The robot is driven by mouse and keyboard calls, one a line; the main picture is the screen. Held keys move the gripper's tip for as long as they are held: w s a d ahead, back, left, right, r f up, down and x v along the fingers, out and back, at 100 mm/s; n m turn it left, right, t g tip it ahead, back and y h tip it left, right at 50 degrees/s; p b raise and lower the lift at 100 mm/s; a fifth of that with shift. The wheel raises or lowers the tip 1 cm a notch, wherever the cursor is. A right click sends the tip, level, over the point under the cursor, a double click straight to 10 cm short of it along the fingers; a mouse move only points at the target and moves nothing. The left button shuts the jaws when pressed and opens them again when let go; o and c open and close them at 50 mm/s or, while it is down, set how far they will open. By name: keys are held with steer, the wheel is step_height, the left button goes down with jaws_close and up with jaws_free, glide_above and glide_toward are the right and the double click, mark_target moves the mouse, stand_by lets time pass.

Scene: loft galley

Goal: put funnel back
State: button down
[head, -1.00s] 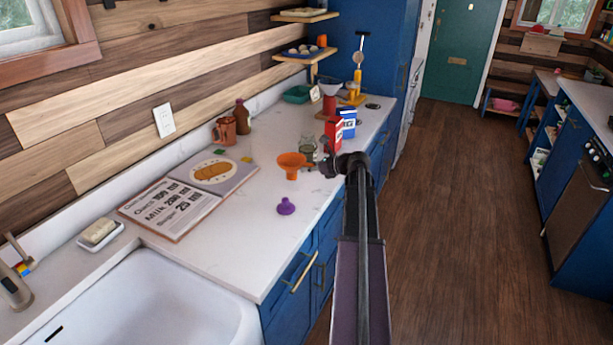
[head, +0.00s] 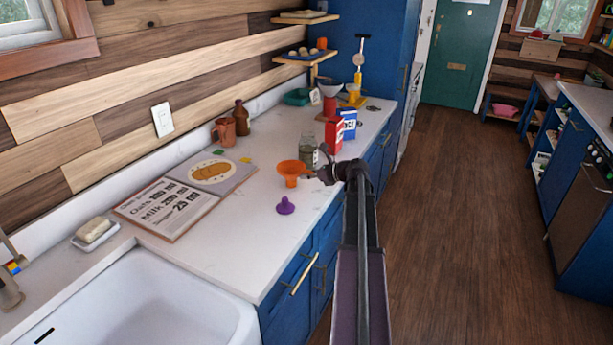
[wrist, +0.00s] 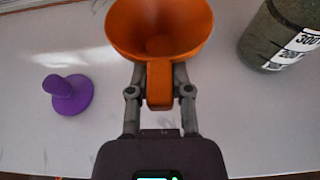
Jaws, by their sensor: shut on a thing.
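An orange funnel (head: 290,167) with a wide bowl and a side handle is upright over the counter. My gripper (head: 314,174) is shut on its handle; the wrist view shows the handle between the two fingers (wrist: 160,84) and the bowl of the orange funnel (wrist: 160,28) beyond them. I cannot tell whether its spout touches the counter. A small purple funnel (head: 285,206) stands spout up on the counter, nearer the sink; it also shows left of my gripper in the wrist view (wrist: 72,96).
A glass jar (head: 308,150) stands just behind the orange funnel. Red (head: 333,136) and blue (head: 348,122) boxes stand beyond it. A pale funnel (head: 331,90) sits on a red container further back. A recipe board (head: 185,195) lies at left, by the white sink (head: 160,300).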

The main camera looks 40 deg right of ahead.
steer(key=c, duration=0.5)
jaws_free()
steer(key=shift+c, duration=0.2)
steer(key=shift+r, duration=0.15)
steer(key=p+v, duration=0.4)
steer(key=v, duration=0.8)
